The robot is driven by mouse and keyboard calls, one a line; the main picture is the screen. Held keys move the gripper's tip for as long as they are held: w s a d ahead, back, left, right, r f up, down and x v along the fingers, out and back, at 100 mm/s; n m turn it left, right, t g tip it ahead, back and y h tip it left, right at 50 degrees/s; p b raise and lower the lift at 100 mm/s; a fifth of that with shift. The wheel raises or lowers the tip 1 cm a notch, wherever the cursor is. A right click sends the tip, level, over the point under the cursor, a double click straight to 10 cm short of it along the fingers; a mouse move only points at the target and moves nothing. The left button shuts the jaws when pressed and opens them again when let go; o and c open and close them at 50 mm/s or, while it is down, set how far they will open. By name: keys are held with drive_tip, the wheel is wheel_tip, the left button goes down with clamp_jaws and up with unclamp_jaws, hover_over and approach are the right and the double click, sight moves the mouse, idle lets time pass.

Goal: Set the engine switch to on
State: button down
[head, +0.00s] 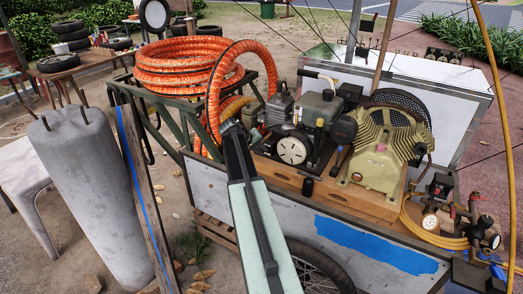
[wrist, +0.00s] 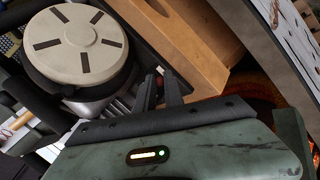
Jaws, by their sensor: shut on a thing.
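The engine (head: 318,108) sits on the cart, with a round cream starter cover (head: 293,150) on its near side. The same cover (wrist: 75,42) fills the upper left of the wrist view. My gripper (wrist: 161,82) is beside the engine, just right of the cover, its two dark fingers close together. A small red and white piece, which looks like the engine switch (wrist: 160,70), shows at the fingertips. The fingers hide most of it, so its setting cannot be told. In the head view my arm reaches up to the engine's left side, and the fingertips cannot be made out.
A wooden base board (wrist: 185,45) lies close to the fingers. An orange hose coil (head: 185,62) in a green frame stands left of the engine. A yellow-green compressor pump (head: 380,150) stands to the right, with gauges (head: 430,221) beyond. A grey cylinder (head: 90,185) stands at left.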

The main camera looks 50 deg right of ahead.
drive_tip(key=c, duration=1.7)
unclamp_jaws()
drive_tip(key=shift+r, duration=0.1)
drive_tip(key=p+v, duration=0.5)
drive_tip(key=v, duration=0.2)
drive_tip(key=shift+w+a+r+p, duration=0.1)
drive_tip(key=shift+a+r+p, duration=0.1)
drive_tip(key=shift+p, duration=0.2)
